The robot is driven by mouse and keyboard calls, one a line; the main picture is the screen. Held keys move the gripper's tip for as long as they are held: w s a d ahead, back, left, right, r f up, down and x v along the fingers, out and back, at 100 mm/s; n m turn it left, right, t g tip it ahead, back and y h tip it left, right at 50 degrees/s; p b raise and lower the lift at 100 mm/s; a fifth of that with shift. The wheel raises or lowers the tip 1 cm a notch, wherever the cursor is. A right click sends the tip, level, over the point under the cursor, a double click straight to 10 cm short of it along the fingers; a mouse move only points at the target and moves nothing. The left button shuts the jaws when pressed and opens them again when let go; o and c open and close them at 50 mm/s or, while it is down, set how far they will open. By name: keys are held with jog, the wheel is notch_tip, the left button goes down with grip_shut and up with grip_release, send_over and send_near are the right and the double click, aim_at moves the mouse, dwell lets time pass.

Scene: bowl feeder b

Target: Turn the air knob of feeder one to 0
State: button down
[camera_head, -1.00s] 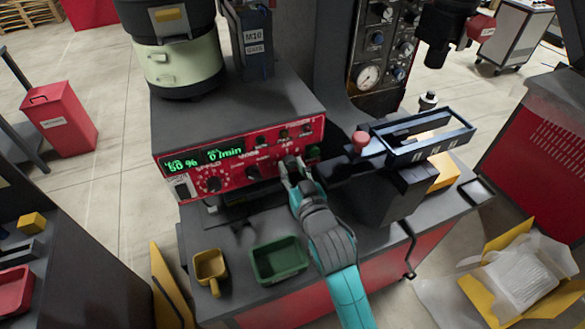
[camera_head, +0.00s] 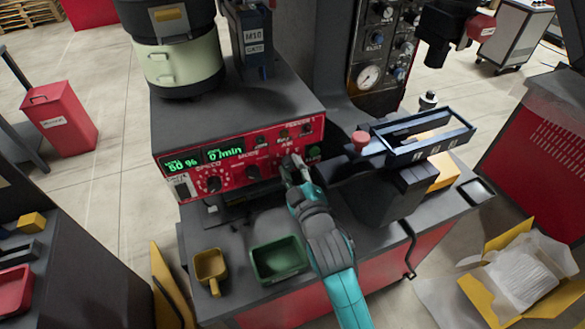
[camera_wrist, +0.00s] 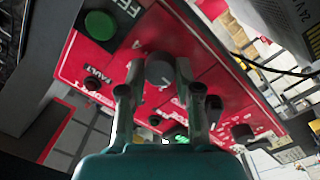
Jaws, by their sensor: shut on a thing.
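The feeder control box has a red front panel (camera_head: 233,179) with green displays reading 50 % and 0 /min, several black knobs and small lamps. My gripper (camera_head: 293,166) is at the right part of this panel, under the AIR lettering. In the wrist view, my gripper (camera_wrist: 160,85) has its two fingers closed on the grey, round air knob (camera_wrist: 160,67), one finger on each side. The knob's pointer setting cannot be read clearly. In the head view the fingers hide most of the knob.
A green push button (camera_wrist: 100,24) sits close by on the panel. A green bin (camera_head: 279,260) and a yellow scoop (camera_head: 210,266) lie on the table below. A dark rail frame (camera_head: 425,133) and a red mushroom button (camera_head: 361,139) stand to the right.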

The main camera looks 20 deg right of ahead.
jog(key=shift+f, duration=0.1)
dwell(0.3)
jog(key=c, duration=0.8)
grip_release()
jog(key=s, duration=1.2)
jog(key=shift+a, duration=0.4)
jog(key=s+f+m+g, duration=0.1)
jog(key=s+f+m, duration=0.3)
jog(key=s, duration=1.1)
jog(key=s+f+m+g+y, duration=0.1)
jog(key=s+f+m, duration=0.3)
jog(key=s, duration=1.2)
jog(key=shift+d+f+g, duration=0.25)
jog(key=shift+f+g, duration=0.3)
jog(key=shift+g, duration=0.05)
